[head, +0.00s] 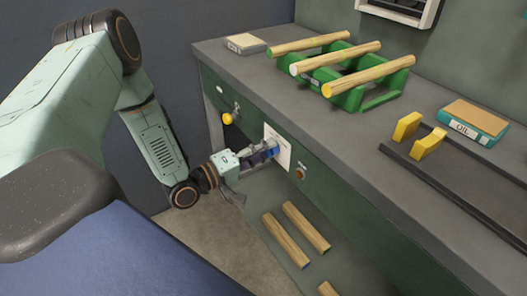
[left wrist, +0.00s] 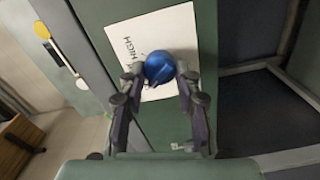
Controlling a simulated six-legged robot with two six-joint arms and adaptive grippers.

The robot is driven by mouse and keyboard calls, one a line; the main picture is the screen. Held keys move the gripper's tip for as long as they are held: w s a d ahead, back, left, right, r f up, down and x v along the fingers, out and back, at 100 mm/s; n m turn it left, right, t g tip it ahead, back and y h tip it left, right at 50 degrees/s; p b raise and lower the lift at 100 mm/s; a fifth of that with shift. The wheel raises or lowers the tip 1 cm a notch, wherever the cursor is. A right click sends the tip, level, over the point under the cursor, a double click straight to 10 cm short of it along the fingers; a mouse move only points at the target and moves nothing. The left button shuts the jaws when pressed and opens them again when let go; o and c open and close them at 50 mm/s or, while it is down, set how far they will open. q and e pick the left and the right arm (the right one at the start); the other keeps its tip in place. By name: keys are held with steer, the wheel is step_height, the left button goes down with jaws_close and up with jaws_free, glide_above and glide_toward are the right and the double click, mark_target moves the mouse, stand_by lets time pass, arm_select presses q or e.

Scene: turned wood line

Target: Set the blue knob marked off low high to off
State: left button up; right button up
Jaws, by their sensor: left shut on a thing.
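The blue knob (head: 272,152) sits on a white plate (head: 284,145) on the green front of the bench. My left gripper (head: 262,153) reaches it from the left and partly hides it. In the left wrist view the round blue knob (left wrist: 158,66) is between the two fingertips of my left gripper (left wrist: 159,82), which is shut on it. The white plate (left wrist: 185,22) there shows the word HIGH; the other lettering is partly hidden. My right gripper is not in view.
A yellow knob (head: 228,118) and a small orange-brown button (head: 299,173) flank the plate. On the bench top are a green rack (head: 347,98) with wooden rods, an OIL box (head: 472,124) and dark rails. Several rods lie on the shelf below.

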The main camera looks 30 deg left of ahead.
arm_select(q)
steer(key=shift+s+d+f+n, duration=0.1)
steer(key=shift+f+n, duration=0.05)
steer(key=shift+n, duration=0.45)
steer(key=o, duration=0.8)
steer(key=shift+c, duration=0.2)
steer(key=o, duration=0.4)
steer(key=v, duration=0.7)
steer(key=shift+s, duration=0.15)
